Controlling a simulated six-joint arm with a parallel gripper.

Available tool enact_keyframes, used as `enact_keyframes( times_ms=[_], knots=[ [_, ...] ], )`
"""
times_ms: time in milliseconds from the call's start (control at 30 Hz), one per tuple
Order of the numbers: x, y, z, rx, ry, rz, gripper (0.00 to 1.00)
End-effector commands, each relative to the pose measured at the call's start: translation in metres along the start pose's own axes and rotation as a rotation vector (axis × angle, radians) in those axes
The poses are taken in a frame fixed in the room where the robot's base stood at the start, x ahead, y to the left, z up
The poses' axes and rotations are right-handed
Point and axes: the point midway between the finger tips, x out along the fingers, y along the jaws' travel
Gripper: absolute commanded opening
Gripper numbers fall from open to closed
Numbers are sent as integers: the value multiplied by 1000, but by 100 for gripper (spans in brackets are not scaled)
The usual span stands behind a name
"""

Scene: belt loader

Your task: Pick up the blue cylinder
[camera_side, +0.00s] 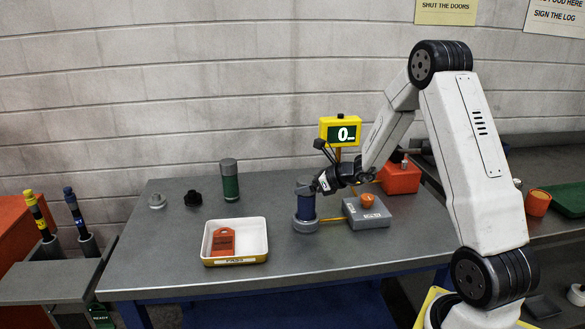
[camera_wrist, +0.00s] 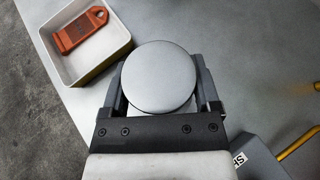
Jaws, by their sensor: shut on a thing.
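My gripper (camera_side: 317,184) is at the cylinder's upper part, coming from the right in the side view. In the wrist view my gripper (camera_wrist: 162,88) has one finger on each side of the cylinder and is shut on it.
A white tray (camera_side: 235,262) with an orange tag (camera_side: 223,242) lies left of the cylinder.

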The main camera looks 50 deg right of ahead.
Motion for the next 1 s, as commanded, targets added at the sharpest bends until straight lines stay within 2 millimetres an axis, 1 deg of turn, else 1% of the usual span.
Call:
enact_keyframes(
  times_ms=[33,267,367,833,1000],
  knots=[
    [-2,-1,6,-4,-6,-2,0],
    [-12,-1,24,-5,-7,-4,0],
    [-22,3,29,-4,-6,-3,0],
    [-76,25,55,-5,-8,-4,0],
    [-97,36,56,-4,-7,-4,0]
  ],
)
